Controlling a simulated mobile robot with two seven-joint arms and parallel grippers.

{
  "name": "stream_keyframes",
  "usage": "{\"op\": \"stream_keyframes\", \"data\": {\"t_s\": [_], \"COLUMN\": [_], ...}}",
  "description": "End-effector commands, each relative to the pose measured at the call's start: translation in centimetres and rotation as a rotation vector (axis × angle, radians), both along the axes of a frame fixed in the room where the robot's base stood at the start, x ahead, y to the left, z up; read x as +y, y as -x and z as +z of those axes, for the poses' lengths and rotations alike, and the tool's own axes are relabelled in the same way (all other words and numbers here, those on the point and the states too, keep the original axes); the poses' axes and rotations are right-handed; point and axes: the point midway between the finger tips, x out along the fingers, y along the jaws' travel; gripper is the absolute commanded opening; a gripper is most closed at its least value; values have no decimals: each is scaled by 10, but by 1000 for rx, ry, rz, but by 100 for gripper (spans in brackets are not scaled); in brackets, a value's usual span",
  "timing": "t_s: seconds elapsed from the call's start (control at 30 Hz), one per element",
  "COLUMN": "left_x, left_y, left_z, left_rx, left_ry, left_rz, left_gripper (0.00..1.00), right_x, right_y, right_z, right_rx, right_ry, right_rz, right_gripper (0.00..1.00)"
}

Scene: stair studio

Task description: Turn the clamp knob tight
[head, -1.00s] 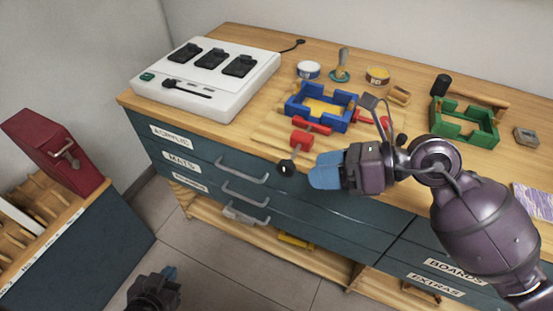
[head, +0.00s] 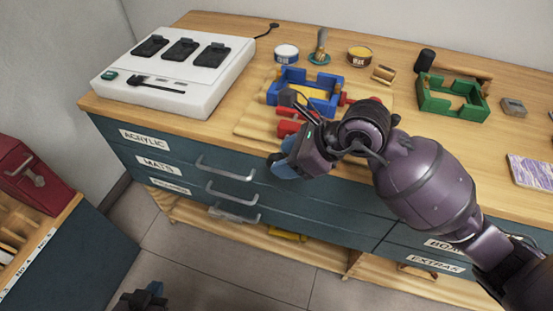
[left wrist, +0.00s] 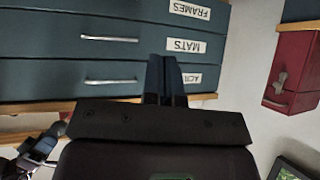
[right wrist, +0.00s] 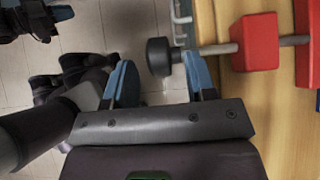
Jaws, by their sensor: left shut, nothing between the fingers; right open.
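The clamp's black knob (right wrist: 158,57) sits on the end of a metal screw (right wrist: 215,48) that runs to a red block (right wrist: 255,42). In the head view my right arm hides the knob; part of the red clamp (head: 288,128) shows before the blue frame (head: 331,108). My right gripper (right wrist: 160,60) is open, its blue fingertips on either side of the knob in the right wrist view; I cannot tell whether they touch it. In the head view the right gripper (head: 284,166) is at the bench's front edge. My left gripper (left wrist: 165,75) is shut and empty, low at the bottom of the head view (head: 148,296).
A white charger box (head: 200,98) stands at the bench's left end. Tins, a brush and a green frame (head: 450,100) are further back and right. Drawer handles (head: 225,168) stick out below the bench edge. A red case (head: 30,170) sits at far left.

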Motion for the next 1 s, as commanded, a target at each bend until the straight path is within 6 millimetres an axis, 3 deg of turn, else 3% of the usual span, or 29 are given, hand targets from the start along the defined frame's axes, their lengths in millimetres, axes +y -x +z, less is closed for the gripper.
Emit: {"op": "stream_keyframes", "data": {"t_s": [0.2,0.63,0.87,1.0], "left_x": [0,1,3,3], "left_y": [-1,-8,-6,-3], "left_z": [-4,2,-1,-4], "left_rx": [2,-16,-8,1], "left_ry": [0,-7,-11,-11], "left_rz": [-1,-12,-12,-9], "left_gripper": [0,0,0,0], "right_x": [17,22,22,22], "right_y": [-6,-7,-6,-5], "right_z": [-19,-22,-22,-23], "right_rx": [3,0,1,4], "right_ry": [-1,-1,-1,-2], "right_rz": [0,0,1,4], "right_gripper": [51,51,16,13]}}
